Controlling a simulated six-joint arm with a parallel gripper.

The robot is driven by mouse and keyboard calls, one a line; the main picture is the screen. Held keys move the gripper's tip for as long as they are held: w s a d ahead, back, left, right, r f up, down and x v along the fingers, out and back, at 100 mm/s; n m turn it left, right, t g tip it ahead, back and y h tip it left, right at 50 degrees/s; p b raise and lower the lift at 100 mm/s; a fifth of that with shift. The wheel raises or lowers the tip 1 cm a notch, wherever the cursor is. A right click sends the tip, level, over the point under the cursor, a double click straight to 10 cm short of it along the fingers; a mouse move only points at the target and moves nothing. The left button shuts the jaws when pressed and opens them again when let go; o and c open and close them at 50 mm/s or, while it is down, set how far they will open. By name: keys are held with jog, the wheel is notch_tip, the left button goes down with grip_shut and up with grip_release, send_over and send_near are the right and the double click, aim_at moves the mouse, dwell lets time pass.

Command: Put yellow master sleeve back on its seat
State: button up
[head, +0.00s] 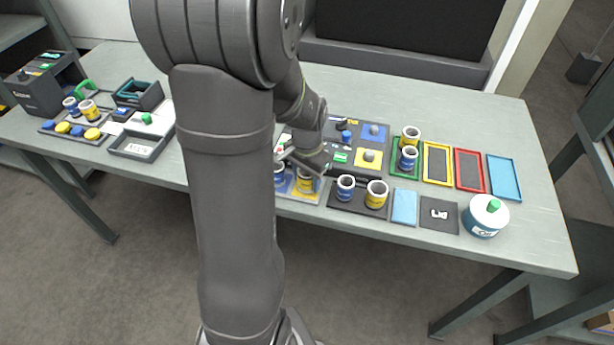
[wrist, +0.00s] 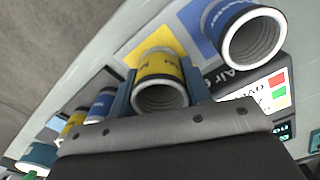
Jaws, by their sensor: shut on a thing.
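The yellow master sleeve (wrist: 160,68), with a white ribbed bore, is between the two fingers of my gripper (wrist: 157,80) in the wrist view. My gripper is shut on it. The yellow seat patch (wrist: 150,40) shows just beyond the sleeve; I cannot tell whether the sleeve touches it. A blue master sleeve (wrist: 243,33) stands beside it on a blue patch (wrist: 196,20). In the head view the yellow sleeve (head: 305,184) is over the master plate (head: 283,190) at the table's front edge, partly hidden by my arm.
A dark tray (head: 361,206) with a blue and a yellow sleeve stands close to the right. Behind is a dark gauge unit (head: 342,170). Farther right are a light blue pad (head: 404,206), coloured frames (head: 437,163) and a round tub (head: 486,217).

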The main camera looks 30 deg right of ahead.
jog(key=shift+f, duration=0.2)
dwell(0.6)
jog(key=o, duration=1.7)
jog(key=shift+c, duration=0.2)
jog(key=shift+r, duration=0.1)
notch_tip(320, 180, up, 9)
dwell(0.4)
jog(key=shift+f, duration=3.9)
